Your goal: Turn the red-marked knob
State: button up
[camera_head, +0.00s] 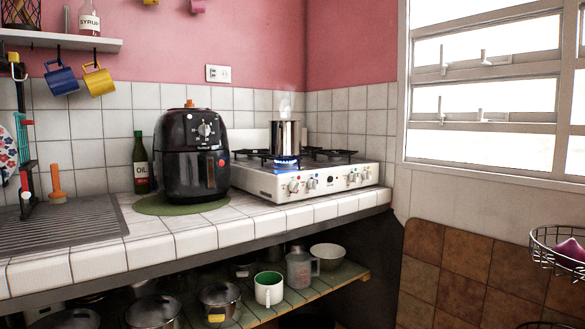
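The white gas stove (268,186) stands on the tiled counter, right of the air fryer. Its front panel carries several small knobs, among them a leftmost knob (293,186), a second knob (311,183) and a right-hand knob (351,178). Tiny red spots show on the panel near the knobs, but they are too small to tell which knob is red-marked. A blue flame (286,164) burns under a steaming metal pot (285,138). My gripper is not in view.
The black air fryer (190,165) stands on a green mat (155,207) beside an oil bottle (141,165). A lower shelf holds pots and a cup (268,289). A wire basket (545,250) hangs at right. The counter strip before the stove is clear.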

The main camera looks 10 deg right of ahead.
aim_at(294, 188)
jog(key=u, duration=0.45)
jog(key=k, duration=1.05)
jog(key=z, duration=0.8)
jog(key=i, duration=1.4)
jog(key=u, duration=0.25)
